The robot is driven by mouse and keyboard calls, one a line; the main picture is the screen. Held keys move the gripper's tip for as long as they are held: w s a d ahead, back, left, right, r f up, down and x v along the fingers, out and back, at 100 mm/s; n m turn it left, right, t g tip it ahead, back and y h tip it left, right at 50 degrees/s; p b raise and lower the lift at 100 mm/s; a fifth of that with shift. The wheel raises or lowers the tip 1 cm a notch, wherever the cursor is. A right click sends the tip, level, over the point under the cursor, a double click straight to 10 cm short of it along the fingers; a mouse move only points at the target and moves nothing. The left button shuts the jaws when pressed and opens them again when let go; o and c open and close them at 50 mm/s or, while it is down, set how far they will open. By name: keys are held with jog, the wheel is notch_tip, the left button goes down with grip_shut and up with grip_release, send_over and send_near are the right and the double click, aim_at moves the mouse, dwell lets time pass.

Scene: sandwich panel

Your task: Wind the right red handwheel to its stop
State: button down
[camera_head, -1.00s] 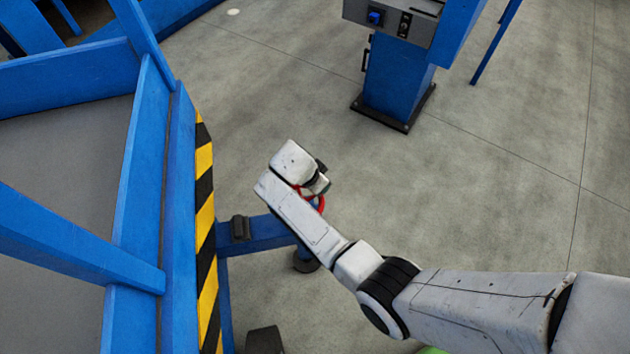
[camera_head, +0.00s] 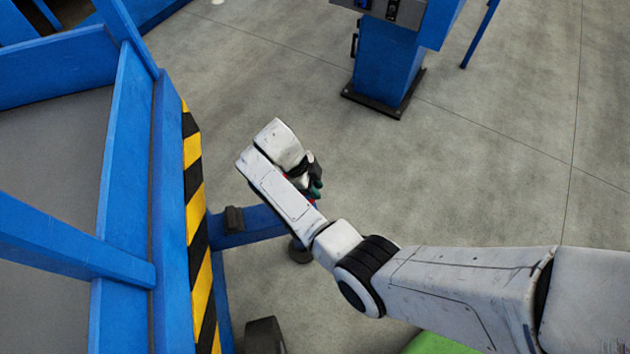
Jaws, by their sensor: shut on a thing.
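The red handwheel (camera_head: 312,203) is almost wholly hidden behind my arm's end; only slivers of red show at the arm's edge. It sits by the end of a blue beam (camera_head: 248,227) that sticks out from the blue frame. My gripper (camera_head: 316,187) is at the handwheel, its dark fingers partly covered by my white wrist. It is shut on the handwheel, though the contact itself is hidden. I cannot tell how far the wheel is turned.
A blue frame with a yellow-and-black striped edge (camera_head: 193,225) stands at left. A blue pedestal (camera_head: 386,65) with a control box stands at the top. A dark caster (camera_head: 264,335) is at the bottom. Grey floor is open at right.

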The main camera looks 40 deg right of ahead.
jog(key=a+m, duration=0.1)
jog(key=m, duration=0.1)
jog(key=a+m+y, duration=0.1)
jog(key=shift+s+m+g, duration=0.3)
jog(key=shift+m, duration=0.1)
jog(key=a+m+y, duration=0.1)
jog(key=m, duration=0.1)
jog(key=shift+a+m, duration=0.15)
jog(key=shift+m, duration=0.15)
jog(key=a+m+b, duration=0.1)
jog(key=m+y+b, duration=0.1)
jog(key=m+b, duration=0.1)
jog(key=shift+w+a+f+y, duration=0.15)
jog(key=shift+a+f+y, duration=0.1)
jog(key=shift+a+y, duration=0.1)
jog(key=m+b, duration=0.1)
jog(key=b, duration=0.2)
jog(key=shift+w+a+r+m+y, duration=0.15)
jog(key=shift+a+m+y, duration=0.1)
jog(key=shift+m, duration=0.15)
jog(key=shift+r, duration=0.15)
jog(key=c, duration=0.9)
grip_release()
jog(key=shift+c, duration=0.2)
